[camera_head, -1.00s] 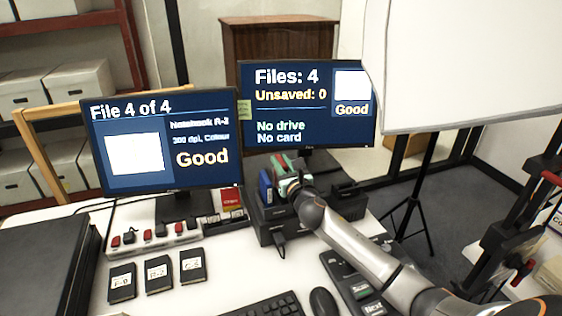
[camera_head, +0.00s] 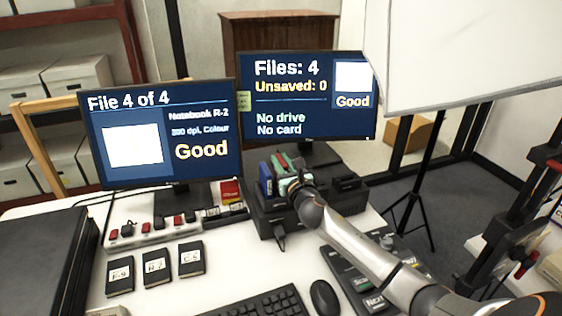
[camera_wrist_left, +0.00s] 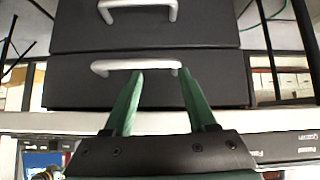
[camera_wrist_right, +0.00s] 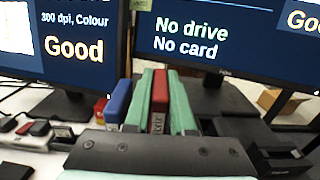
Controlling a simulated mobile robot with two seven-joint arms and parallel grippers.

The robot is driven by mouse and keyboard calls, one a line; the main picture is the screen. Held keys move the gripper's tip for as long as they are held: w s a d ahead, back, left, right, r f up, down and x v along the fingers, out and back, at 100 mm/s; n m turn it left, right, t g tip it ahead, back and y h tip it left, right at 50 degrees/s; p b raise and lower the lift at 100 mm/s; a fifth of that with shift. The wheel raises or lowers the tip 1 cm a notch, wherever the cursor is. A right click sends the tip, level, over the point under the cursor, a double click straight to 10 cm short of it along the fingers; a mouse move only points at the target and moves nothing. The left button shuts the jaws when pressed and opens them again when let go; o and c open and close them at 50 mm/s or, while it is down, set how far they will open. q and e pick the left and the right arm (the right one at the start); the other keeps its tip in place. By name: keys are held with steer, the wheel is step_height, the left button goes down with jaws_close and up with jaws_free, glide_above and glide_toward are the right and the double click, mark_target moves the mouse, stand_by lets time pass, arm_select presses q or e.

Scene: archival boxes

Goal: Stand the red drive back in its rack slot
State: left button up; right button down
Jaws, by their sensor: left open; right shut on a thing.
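My right gripper (camera_head: 292,178) reaches the black drive rack (camera_head: 268,222) on the desk. In the right wrist view its green fingers (camera_wrist_right: 160,110) are shut on the red drive (camera_wrist_right: 160,92), which stands upright between them. The drive's lower end is hidden behind the gripper body, so I cannot tell how deep it sits. A blue drive (camera_wrist_right: 118,100) stands just left of the fingers; it also shows in the head view (camera_head: 265,180). My left gripper (camera_wrist_left: 160,75) is open and empty, in front of a black drawer front (camera_wrist_left: 75,72) with a silver handle.
Two monitors stand behind; the right one (camera_head: 310,95) reads "No drive" and "No card". A power strip (camera_head: 150,233) and several black labelled cases (camera_head: 157,267) lie left of the rack. A keyboard (camera_head: 262,303), mouse (camera_head: 324,296) and button panel (camera_head: 350,268) lie in front.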

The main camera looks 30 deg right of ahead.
arm_select(q)
steer(key=shift+f+b, duration=0.6)
steer(key=shift+b, duration=0.1)
arm_select(e)
steer(key=shift+f, duration=0.85)
steer(key=c, duration=0.7)
jaws_free()
